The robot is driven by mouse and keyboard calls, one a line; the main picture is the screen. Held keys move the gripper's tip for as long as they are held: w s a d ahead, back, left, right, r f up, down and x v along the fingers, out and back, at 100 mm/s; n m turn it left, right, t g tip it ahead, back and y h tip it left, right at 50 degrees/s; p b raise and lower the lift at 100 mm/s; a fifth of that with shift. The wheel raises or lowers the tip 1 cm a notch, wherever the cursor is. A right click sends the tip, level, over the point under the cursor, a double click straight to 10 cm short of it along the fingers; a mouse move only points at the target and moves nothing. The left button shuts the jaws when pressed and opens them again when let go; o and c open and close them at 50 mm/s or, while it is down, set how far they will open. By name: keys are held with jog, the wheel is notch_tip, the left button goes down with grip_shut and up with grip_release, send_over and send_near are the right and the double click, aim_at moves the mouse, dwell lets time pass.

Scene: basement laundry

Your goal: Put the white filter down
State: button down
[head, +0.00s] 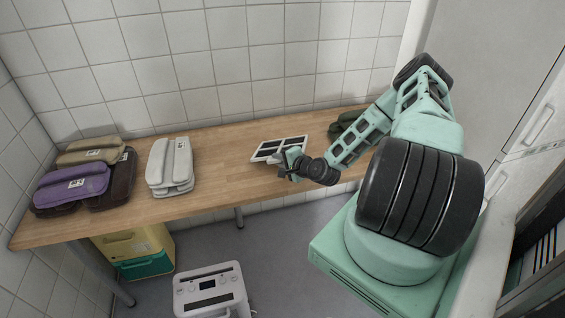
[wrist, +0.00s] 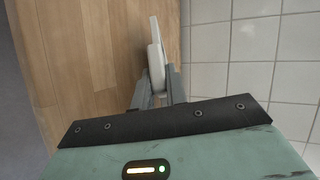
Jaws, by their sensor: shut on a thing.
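The white filter (head: 263,156) is a flat white frame with dark panels, over the right half of the wooden table in the head view. My gripper (head: 291,162) is at its near right edge and shut on it. In the wrist view, the filter (wrist: 156,60) shows as a thin white piece, seen nearly edge-on, between the two fingers of my gripper (wrist: 157,82). I cannot tell whether the filter touches the table or is just above it. My gripper hides its near corner.
The wooden table (head: 222,151) is bare between the filter and a stack of white folded things (head: 170,168). Purple, tan and dark bundles (head: 72,185) lie at the left end. A dark green thing (head: 343,127) lies right of the filter. A tiled wall (head: 230,60) stands behind.

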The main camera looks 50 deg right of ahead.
jog(key=c, duration=1.6)
grip_release()
jog(key=shift+o, duration=0.2)
jog(key=p+v, duration=0.2)
jog(key=v, duration=0.6)
jog(key=shift+r, duration=0.1)
notch_tip(320, 180, up, 7)
jog(key=s+p, duration=0.2)
jog(key=p, duration=0.3)
jog(key=shift+s, duration=0.4)
jog(key=shift+a, duration=0.15)
